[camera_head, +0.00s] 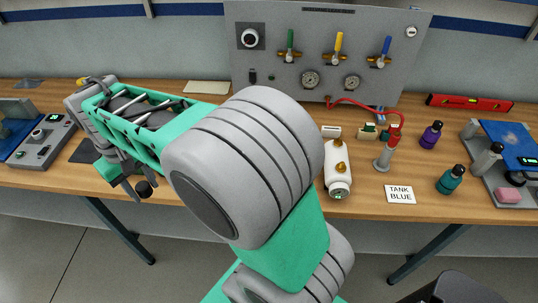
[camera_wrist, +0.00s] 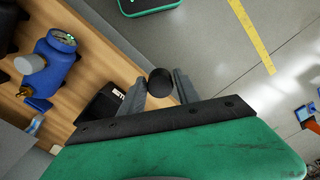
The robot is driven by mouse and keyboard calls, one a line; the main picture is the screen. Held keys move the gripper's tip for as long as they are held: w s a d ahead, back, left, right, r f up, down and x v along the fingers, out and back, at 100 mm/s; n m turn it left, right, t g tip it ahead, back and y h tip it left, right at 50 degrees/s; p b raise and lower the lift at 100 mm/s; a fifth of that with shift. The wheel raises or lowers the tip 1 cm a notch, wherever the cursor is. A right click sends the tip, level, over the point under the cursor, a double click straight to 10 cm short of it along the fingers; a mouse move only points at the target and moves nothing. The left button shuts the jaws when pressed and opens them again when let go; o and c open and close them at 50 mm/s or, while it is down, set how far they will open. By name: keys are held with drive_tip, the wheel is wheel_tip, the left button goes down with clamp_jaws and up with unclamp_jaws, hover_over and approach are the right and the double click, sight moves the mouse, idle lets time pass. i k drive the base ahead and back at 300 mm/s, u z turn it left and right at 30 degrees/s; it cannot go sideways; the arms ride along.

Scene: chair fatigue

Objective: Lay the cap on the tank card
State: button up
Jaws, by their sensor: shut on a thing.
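My gripper (camera_wrist: 160,88) is shut on a round black cap (camera_wrist: 160,80) in the wrist view, holding it between its two grey fingertips. In the head view the gripper (camera_head: 136,190) is at the left, at the table's front edge, with the dark cap (camera_head: 144,188) at its fingertips. The white tank card (camera_head: 400,194), printed "TANK BLUE", lies flat at the table's front right, far to the right of my gripper. Nothing lies on the card. It cannot be made out in the wrist view.
A white tank (camera_head: 337,170) with brass fittings lies left of the card. A red-topped grey tool (camera_head: 388,148), purple bottle (camera_head: 431,135) and teal bottle (camera_head: 450,180) stand around it. A gauge panel (camera_head: 320,50) stands behind. The wrist view shows a blue tank (camera_wrist: 52,58) and floor.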

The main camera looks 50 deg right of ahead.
sight(401, 193)
drive_tip(key=u, duration=0.35)
drive_tip(key=k, duration=0.7)
drive_tip(key=z, duration=1.25)
